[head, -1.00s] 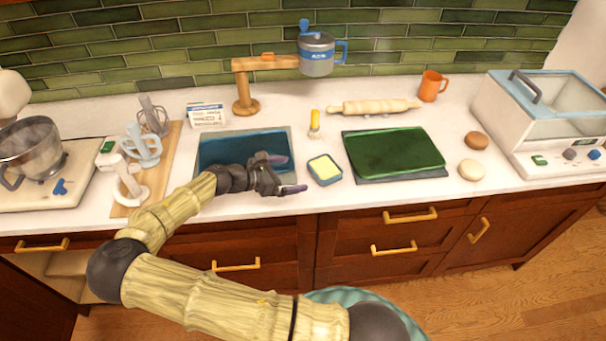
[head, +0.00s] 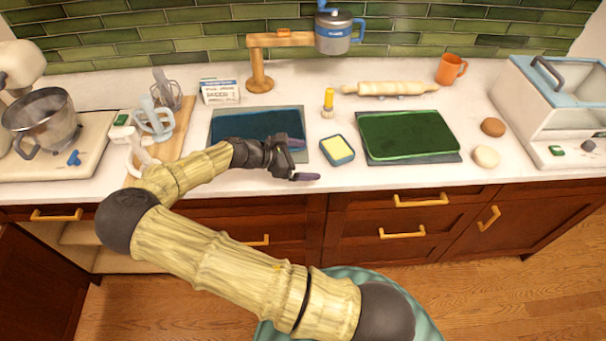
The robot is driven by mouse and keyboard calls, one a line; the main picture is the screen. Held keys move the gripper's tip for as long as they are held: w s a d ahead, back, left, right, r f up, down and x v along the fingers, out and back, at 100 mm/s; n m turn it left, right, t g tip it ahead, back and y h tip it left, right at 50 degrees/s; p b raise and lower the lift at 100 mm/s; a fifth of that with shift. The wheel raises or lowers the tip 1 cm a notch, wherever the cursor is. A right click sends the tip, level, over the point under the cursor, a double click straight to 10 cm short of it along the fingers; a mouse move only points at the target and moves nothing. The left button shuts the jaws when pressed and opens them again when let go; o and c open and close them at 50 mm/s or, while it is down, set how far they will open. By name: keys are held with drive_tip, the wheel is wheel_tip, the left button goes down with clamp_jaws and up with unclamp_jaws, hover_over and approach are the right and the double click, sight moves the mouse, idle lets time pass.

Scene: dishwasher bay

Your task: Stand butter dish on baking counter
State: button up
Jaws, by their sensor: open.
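The butter dish (head: 338,150) is a small blue rectangular dish with a pale yellow block in it. It sits on the white baking counter (head: 300,92), between a blue tray and a green tray. My gripper (head: 302,160) is open and empty just left of the dish, over the right front part of the blue tray. Its two fingers point right, towards the dish, with a small gap in the picture. Its exact height above the counter is hard to tell.
The blue tray (head: 225,122) is partly hidden by my gripper; the green tray (head: 410,135) lies right of the dish. A yellow-handled brush (head: 328,102) stands behind the dish. Bare counter shows in front of the dish.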

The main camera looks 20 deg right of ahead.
drive_tip(key=s+m+y, duration=0.1)
drive_tip(key=s+d+f+m+g+y, duration=0.1)
drive_tip(key=s, duration=0.1)
drive_tip(key=s+d+f+m+g+y, duration=0.1)
drive_tip(key=s+m, duration=0.1)
drive_tip(key=shift+d+f, duration=0.1)
drive_tip(key=shift+f, duration=0.15)
drive_tip(key=s+m+y, duration=0.2)
drive_tip(key=s+a+m+y, duration=0.1)
drive_tip(key=s+m, duration=0.1)
drive_tip(key=shift+a+y, duration=0.15)
drive_tip(key=shift+y, duration=0.25)
drive_tip(key=s+a+r+m+t+y, duration=0.2)
drive_tip(key=s+a+r+m, duration=0.1)
drive_tip(key=r, duration=0.3)
drive_tip(key=s+a+r+m+t+y, duration=0.2)
drive_tip(key=s+r+m+y, duration=0.1)
drive_tip(key=s+r+m, duration=0.2)
wheel_tip(320, 180, up, 2)
drive_tip(key=shift+a+r+m, duration=0.1)
drive_tip(key=shift+a+m, duration=0.3)
drive_tip(key=shift+m, duration=0.4)
